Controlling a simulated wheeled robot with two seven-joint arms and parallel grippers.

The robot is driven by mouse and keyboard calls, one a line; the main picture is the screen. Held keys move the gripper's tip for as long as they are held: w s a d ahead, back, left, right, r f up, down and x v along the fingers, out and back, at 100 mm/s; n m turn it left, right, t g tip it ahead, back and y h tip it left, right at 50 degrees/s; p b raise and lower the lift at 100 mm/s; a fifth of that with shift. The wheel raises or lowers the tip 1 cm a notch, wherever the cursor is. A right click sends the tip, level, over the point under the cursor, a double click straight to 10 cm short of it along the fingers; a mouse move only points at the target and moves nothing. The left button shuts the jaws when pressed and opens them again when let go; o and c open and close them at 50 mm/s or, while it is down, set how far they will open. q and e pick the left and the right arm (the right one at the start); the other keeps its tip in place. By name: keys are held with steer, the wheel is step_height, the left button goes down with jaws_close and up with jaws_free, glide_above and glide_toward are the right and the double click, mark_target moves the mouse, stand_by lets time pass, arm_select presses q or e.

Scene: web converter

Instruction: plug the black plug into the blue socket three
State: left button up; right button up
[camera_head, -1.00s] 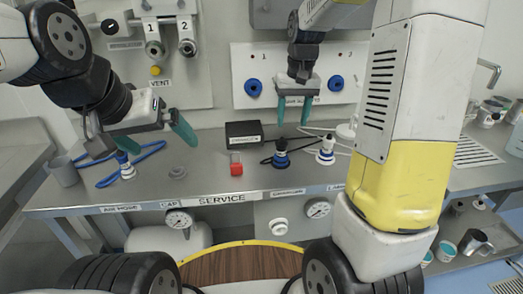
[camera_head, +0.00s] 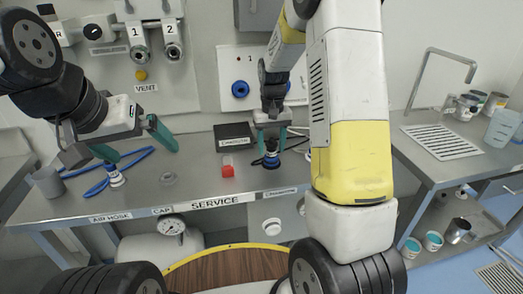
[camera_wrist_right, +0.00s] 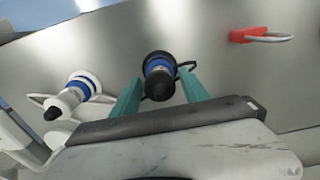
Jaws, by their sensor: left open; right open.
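The black plug (camera_head: 271,160), with a blue band, stands upright on the steel bench; it also shows in the right wrist view (camera_wrist_right: 159,72). My right gripper (camera_head: 272,146) is open, with its teal fingers down on either side of the plug. In the wrist view the plug lies between the fingertips, and I cannot tell whether they touch it. My left gripper (camera_head: 133,144) is open and empty above the left bench. A blue socket (camera_head: 240,89) beside the label 1 shows on the white wall panel. My right arm hides the panel's right part, and socket three is not visible.
A white plug (camera_wrist_right: 75,96) with a blue band stands near the black plug. A red padlock (camera_head: 227,170), a black box (camera_head: 233,135) and a blue hose (camera_head: 133,160) with its plug (camera_head: 115,176) are on the bench. A grey mug (camera_head: 48,182) stands at far left.

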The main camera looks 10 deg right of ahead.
steer(key=shift+f, duration=0.65)
steer(key=shift+c, duration=0.2)
jaws_close()
